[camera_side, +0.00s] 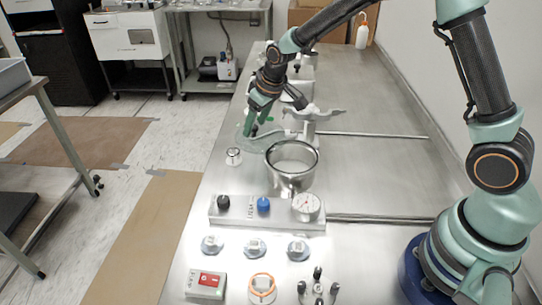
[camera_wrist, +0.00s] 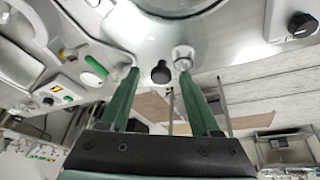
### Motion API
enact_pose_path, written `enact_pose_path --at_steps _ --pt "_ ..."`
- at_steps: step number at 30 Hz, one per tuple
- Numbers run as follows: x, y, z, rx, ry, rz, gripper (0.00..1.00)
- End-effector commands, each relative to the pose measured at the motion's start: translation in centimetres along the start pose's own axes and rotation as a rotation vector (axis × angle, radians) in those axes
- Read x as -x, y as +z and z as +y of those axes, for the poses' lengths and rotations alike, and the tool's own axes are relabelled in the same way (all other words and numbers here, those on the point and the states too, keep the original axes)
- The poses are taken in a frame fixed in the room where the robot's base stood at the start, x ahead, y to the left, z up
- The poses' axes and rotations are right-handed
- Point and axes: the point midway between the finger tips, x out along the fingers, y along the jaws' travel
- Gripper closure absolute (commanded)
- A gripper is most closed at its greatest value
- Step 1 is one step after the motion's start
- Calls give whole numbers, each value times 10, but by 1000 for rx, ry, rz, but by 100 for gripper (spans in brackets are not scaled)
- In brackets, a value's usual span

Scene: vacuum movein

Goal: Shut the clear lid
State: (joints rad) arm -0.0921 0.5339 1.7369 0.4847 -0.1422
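The steel chamber (camera_side: 291,178) stands on the bench in the side view, its round dark-rimmed mouth uncovered. The clear lid (camera_side: 268,143) shows as a faint greenish sheet beyond and left of the mouth, beside a pale hinged arm (camera_side: 300,122). Its outline is hard to make out. My gripper (camera_side: 256,126) is at the lid's far left edge, fingers pointing down; whether they touch it I cannot tell. In the wrist view my gripper (camera_wrist: 158,72) has its two green fingers apart. A black knob (camera_wrist: 161,72) appears between them, and a silver knob (camera_wrist: 183,56) by one fingertip.
A control panel (camera_side: 240,219) with black and blue knobs and a gauge (camera_side: 306,206) stands in front of the chamber. A small silver fitting (camera_side: 233,156) stands left of it. Several valves and a red-switch box (camera_side: 207,284) lie nearer. The bench's right side is mostly clear.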

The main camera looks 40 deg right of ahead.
Motion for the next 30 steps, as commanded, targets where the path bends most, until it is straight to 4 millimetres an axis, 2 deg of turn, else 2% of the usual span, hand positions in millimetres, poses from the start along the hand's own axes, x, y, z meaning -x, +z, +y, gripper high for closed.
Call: enact_pose_path --at_steps 5,10,24,30 --pt "1 -1 -1 1 -1 2 36" --pt "13 -2 -1 2 0 5 36" --pt "96 -1 0 1 0 5 36" --pt "117 0 0 0 0 2 36"
